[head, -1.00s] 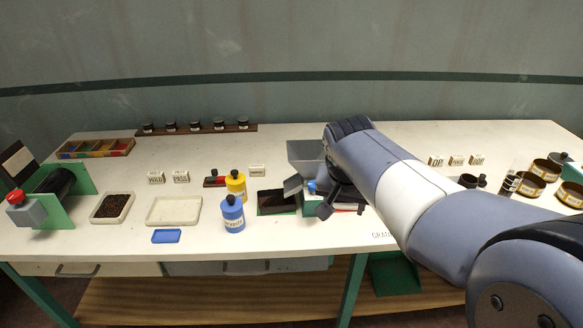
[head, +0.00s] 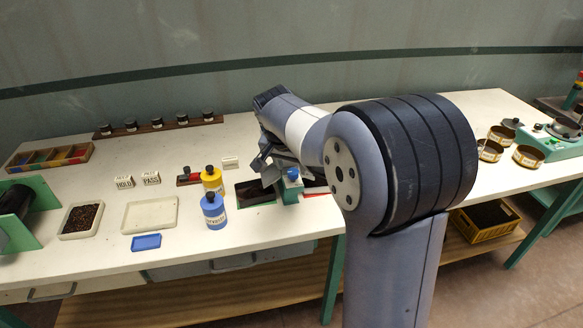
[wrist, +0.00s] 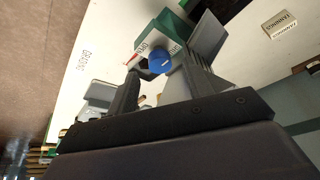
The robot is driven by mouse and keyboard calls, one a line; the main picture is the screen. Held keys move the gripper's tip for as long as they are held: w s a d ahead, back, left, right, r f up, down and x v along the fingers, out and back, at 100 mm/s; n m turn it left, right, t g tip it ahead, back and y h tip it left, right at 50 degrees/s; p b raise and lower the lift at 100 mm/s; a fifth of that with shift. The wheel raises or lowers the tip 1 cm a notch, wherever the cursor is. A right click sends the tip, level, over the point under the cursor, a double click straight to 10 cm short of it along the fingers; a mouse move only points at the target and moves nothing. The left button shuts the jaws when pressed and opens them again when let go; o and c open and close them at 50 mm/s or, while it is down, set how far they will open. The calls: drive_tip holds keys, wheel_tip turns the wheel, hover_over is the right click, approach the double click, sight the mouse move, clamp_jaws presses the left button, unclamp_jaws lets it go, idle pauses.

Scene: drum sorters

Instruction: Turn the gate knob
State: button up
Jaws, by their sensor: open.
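The gate knob (head: 293,174) is a small blue knob on the green and white box at the front middle of the bench. In the wrist view the blue knob (wrist: 158,63) shows a pale mark on its face, with the green and white housing (wrist: 160,32) behind it. My gripper (wrist: 165,58) is open, one finger on each side of the knob. I cannot tell whether either finger touches it. In the head view my gripper (head: 272,172) is just left of and behind the knob, partly hidden by its own arm.
A dark open tray (head: 252,194) lies left of the knob box. A blue bottle (head: 214,212) and a yellow bottle (head: 212,180) stand further left. A blue dish (head: 146,242) and a cream tray (head: 150,216) lie beyond them. Round tins (head: 528,156) stand at the right end.

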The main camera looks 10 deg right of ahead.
drive_tip(key=shift+x, duration=1.1)
drive_tip(key=c, duration=1)
